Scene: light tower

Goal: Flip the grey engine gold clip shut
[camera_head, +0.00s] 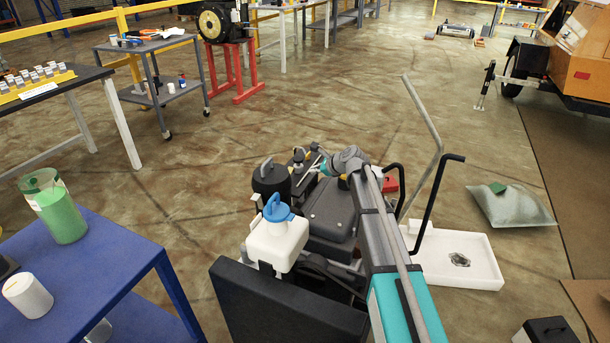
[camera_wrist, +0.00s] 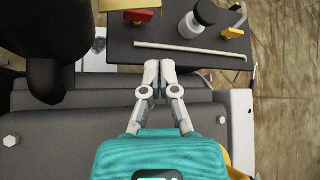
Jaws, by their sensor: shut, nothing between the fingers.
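The dark grey engine (camera_head: 330,208) stands in the middle of the head view, partly covered by my arm. In the wrist view its grey casing (camera_wrist: 70,118) lies under my gripper. My gripper (camera_wrist: 159,66) is shut and empty, its fingertips over the near edge of a dark tray (camera_wrist: 200,58). In the head view my gripper (camera_head: 312,167) is small over the engine's far side.
A black cylinder (camera_wrist: 45,50) rises left of the fingers. A white blue-capped jug (camera_head: 275,240) stands by the engine; a white tray (camera_head: 450,258) lies on the floor.

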